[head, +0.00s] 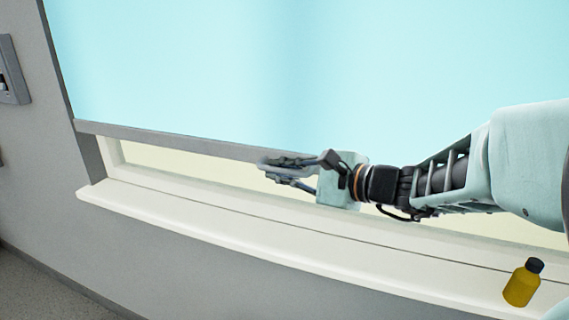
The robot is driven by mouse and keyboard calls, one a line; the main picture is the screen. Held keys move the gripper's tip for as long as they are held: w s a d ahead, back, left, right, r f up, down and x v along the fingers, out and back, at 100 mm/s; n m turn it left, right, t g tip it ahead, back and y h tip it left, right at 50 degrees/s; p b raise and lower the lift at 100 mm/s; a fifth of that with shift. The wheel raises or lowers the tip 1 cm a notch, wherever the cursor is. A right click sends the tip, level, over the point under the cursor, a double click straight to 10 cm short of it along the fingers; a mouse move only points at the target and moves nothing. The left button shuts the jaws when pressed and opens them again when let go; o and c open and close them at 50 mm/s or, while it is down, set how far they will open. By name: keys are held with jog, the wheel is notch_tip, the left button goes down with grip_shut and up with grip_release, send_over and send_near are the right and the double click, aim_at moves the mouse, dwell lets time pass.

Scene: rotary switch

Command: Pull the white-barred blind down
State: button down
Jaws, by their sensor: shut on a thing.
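The pale blue blind (190,70) covers most of the window. Its straight bottom bar (175,138) looks light grey here and slopes down to the right in the picture. My gripper (268,165) reaches in from the right and is shut on the bottom bar. Its fingers hide a short part of the bar, and my arm hides the bar's right part. A narrow gap of cream window frame (190,162) shows below the bar, above the sill.
The white window sill (230,220) runs along below the blind. A yellow bottle with a dark cap (521,285) stands on the sill at the lower right, below my arm. A grey wall switch panel (12,75) is at the far left. The sill's left part is clear.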

notch_tip(320, 180, down, 9)
jog(key=b, duration=0.7)
jog(key=c, duration=2)
grip_release()
jog(key=shift+r, duration=0.2)
